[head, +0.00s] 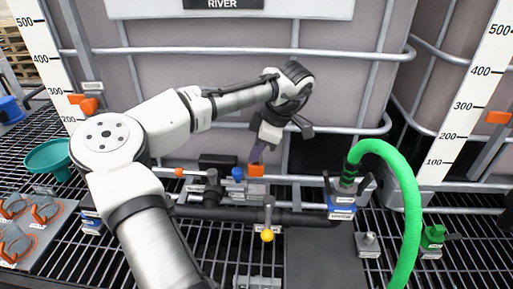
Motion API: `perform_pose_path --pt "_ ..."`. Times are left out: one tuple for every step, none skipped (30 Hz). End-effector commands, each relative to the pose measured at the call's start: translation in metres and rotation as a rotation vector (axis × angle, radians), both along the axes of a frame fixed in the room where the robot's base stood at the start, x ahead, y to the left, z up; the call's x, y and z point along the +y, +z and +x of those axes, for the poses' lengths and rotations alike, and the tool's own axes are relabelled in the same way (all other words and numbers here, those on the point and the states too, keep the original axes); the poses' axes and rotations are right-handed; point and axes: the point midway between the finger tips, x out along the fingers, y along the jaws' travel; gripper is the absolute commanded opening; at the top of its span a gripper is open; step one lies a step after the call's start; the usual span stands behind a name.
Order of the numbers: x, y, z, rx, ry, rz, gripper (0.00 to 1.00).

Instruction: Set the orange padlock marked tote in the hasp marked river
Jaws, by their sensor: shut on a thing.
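My gripper (259,152) reaches down in front of the grey tank, over the pipework. It is shut on a small orange block, which looks like the orange padlock (256,170); its marking cannot be read. The padlock is just above the manifold, close to a blue-capped fitting (238,173). Whether it touches anything below cannot be told. A sign reading RIVER (222,3) is on the tank behind. The hasp marked river cannot be made out among the fittings.
A dark pipe (235,215) with a yellow-knobbed lever (267,235) runs below the gripper. A green hose (412,205) arches at right. A board (40,240) with orange-outlined items lies at left, near a teal funnel (48,157). The tank's cage bars stand close behind.

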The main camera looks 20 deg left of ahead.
Motion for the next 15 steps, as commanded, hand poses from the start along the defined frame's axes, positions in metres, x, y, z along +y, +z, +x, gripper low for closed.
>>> perform_pose_path --pt "0.000 -0.006 0.000 -0.001 0.000 0.001 0.00" --pt "0.000 -0.008 0.000 0.000 0.000 -0.001 0.00" --pt "0.000 -0.011 0.000 0.000 0.000 -0.001 0.00" --pt "0.000 -0.013 0.000 0.000 0.000 -0.001 0.00" --pt "0.000 -0.015 0.000 -0.001 0.000 0.000 0.00" --pt "0.000 -0.018 0.000 -0.001 0.000 0.000 0.00" --pt "0.000 -0.020 0.000 -0.001 0.000 -0.001 0.00" --pt "0.000 -0.022 0.000 -0.001 0.000 -0.001 0.00" --pt "-0.001 -0.025 0.000 -0.001 -0.001 -0.002 0.00" --pt "-0.001 -0.027 0.000 -0.001 -0.001 -0.002 0.00" --pt "-0.001 -0.029 0.000 -0.001 -0.001 -0.002 0.00" --pt "-0.001 -0.032 0.000 -0.002 -0.002 -0.002 0.00" --pt "-0.001 -0.034 0.000 -0.002 -0.002 -0.001 0.00" --pt "0.000 -0.036 0.000 -0.002 -0.002 -0.001 0.00" --pt "0.000 -0.039 0.000 -0.001 -0.001 -0.001 0.00"
